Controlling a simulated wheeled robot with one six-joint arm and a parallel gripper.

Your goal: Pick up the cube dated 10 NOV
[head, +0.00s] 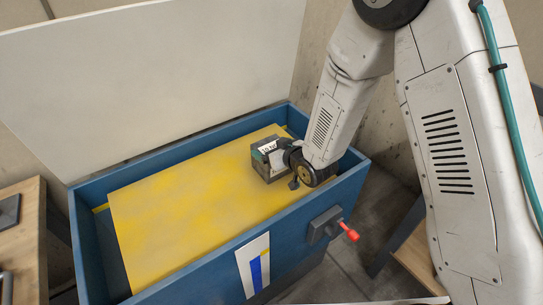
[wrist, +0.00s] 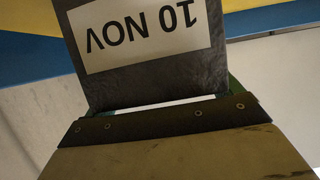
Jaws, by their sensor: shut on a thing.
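The dark grey cube (head: 264,168) has a white label, and in the wrist view the cube (wrist: 200,82) shows that label reading 10 NOV upside down. My gripper (head: 286,162) is shut on the cube from its right side in the head view. In the wrist view a dark jaw plate of my gripper (wrist: 170,122) lies across the cube's near edge. The cube is over the right part of the yellow board (head: 180,210); I cannot tell whether it touches the board. The far jaw is hidden.
A blue open box (head: 88,245) surrounds the yellow board, with a large pale raised lid (head: 150,75) behind it. A wooden bench (head: 25,240) stands at left. Most of the board is bare.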

